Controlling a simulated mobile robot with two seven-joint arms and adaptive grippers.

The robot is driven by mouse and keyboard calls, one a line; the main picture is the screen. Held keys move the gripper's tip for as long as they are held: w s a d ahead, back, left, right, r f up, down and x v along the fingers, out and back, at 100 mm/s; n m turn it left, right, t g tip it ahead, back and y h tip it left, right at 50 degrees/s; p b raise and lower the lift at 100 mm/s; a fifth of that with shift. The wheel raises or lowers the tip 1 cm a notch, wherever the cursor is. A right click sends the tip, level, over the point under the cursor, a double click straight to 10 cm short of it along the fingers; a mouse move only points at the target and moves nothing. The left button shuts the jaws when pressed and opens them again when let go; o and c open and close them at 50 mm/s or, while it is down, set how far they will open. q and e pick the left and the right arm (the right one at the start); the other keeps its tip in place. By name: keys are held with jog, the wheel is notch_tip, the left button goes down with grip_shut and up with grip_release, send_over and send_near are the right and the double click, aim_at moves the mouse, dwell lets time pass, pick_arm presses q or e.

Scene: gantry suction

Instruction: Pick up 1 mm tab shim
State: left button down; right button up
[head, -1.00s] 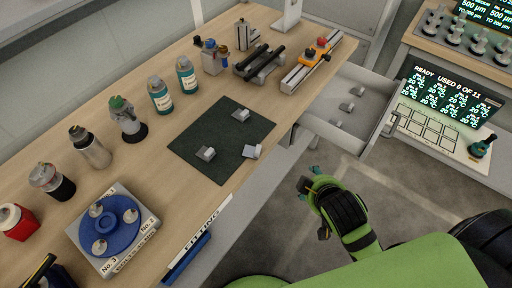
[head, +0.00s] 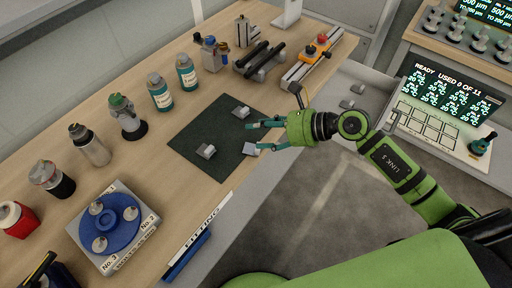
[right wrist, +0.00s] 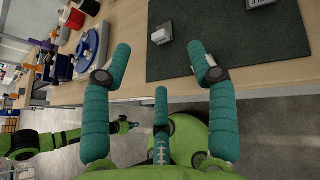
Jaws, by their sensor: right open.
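Three small grey metal tab pieces lie on the dark green mat (head: 222,168): one at the back (head: 240,113), one at the left (head: 205,151) and one at the right edge (head: 250,149). I cannot read which is 1 mm. My right gripper (head: 253,138), with teal fingers, is open and empty over the mat's right edge, close to the right piece. In the right wrist view its fingers (right wrist: 159,52) are spread wide, with one tab (right wrist: 162,34) on the mat beyond them. My left gripper (right wrist: 127,127) shows small there, its jaws unclear.
An open drawer (head: 378,88) holds more small pieces to the right. Bottles (head: 160,92), a blue round fixture (head: 108,222) and clamping devices (head: 310,62) stand along the bench.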

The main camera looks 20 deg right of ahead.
aim_at(252, 147)
jog(key=d+f+n+g+h, duration=0.2)
jog(key=d+f+h, duration=0.1)
jog(key=d+f, duration=0.2)
jog(key=p+x, duration=0.3)
jog(key=x, duration=0.3)
jog(key=shift+s+a+f, duration=0.2)
jog(key=shift+s+f, duration=0.05)
grip_shut()
